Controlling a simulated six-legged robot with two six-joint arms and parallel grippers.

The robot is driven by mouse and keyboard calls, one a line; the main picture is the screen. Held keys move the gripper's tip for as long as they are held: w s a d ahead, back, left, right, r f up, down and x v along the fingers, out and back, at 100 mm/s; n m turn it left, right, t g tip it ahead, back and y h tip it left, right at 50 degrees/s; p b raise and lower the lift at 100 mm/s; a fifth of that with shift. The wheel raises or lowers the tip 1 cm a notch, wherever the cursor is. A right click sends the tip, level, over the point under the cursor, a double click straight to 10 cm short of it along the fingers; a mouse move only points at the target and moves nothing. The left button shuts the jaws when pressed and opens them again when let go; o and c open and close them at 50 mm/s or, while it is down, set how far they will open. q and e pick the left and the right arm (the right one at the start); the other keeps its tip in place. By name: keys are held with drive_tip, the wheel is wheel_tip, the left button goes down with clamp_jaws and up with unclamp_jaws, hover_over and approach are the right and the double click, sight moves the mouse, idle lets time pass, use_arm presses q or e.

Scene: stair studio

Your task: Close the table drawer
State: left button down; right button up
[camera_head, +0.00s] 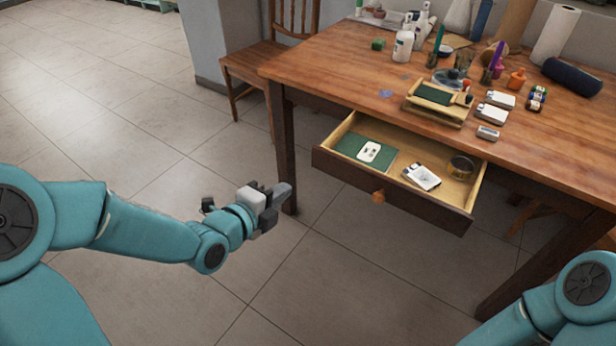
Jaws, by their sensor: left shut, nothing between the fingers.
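The wooden table (345,75) stands at the right. Its drawer (335,168) is pulled well out at the front, with a round wooden knob (378,197) on its dark front. In the drawer lie a green sheet (350,146) with a white card, a white-and-grey item (422,177) and a round tin (460,168). My left gripper (284,191) is shut and empty, left of the drawer and apart from it, near the table's front left leg. My right arm shows at the lower right; its gripper is out of view.
A wooden chair (252,62) stands behind the table's left end by a grey pillar. Bottles, a small wooden tray (437,112), white boxes and rolls stand on the tabletop. The tiled floor in front of the drawer is clear.

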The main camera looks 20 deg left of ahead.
sight(323, 162)
use_arm(q)
drive_tip(key=x, duration=0.9)
drive_tip(key=b+x, duration=0.1)
drive_tip(key=x, duration=0.3)
drive_tip(key=shift+w+d+r, duration=0.15)
drive_tip(key=shift+w+r, duration=0.05)
drive_tip(key=shift+w+d, duration=0.1)
drive_tip(key=shift+w, duration=0.35)
